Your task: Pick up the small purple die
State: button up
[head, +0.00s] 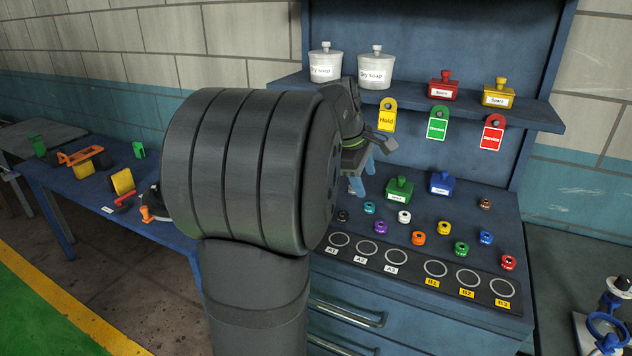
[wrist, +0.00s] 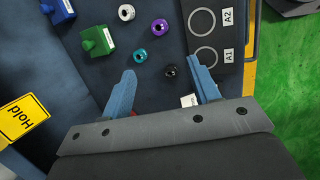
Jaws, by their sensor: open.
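The small purple die (head: 381,227) is a round, knob-like piece on the blue bench top, behind the row of rings. In the wrist view the purple die (wrist: 160,27) lies beyond my fingertips, near the top. My gripper (wrist: 161,70) is open, with its two blue fingers apart and nothing held. A black die (wrist: 171,71) appears between the fingertips, apparently below them on the bench. In the head view my gripper (head: 362,178) hangs above the bench, behind and left of the purple die, partly hidden by my arm.
Teal (head: 369,207), white (head: 404,216) and orange (head: 418,239) dies stand near the purple one. Green (head: 399,189) and blue (head: 440,183) boxes stand behind. Hanging tags, including yellow Hold (head: 387,117), drop from the shelf (head: 430,105). Labelled rings (head: 367,247) line the front.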

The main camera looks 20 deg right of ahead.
jog(key=n+g, duration=0.2)
jog(key=n, duration=0.6)
send_over(381, 224)
jog(key=a, duration=0.2)
jog(key=f, duration=0.7)
jog(key=w+f, duration=0.1)
jog(key=f, duration=0.2)
jog(key=shift+f, duration=0.4)
jog(key=x, duration=0.4)
jog(key=shift+s+a+f, duration=0.25)
jog(key=shift+a+f, duration=0.05)
jog(key=shift+f, duration=0.15)
jog(key=shift+d+f, duration=0.2)
jog(key=shift+f, duration=0.15)
jog(key=c, duration=1.2)
jog(key=shift+o, duration=0.2)
jog(key=shift+r, duration=0.15)
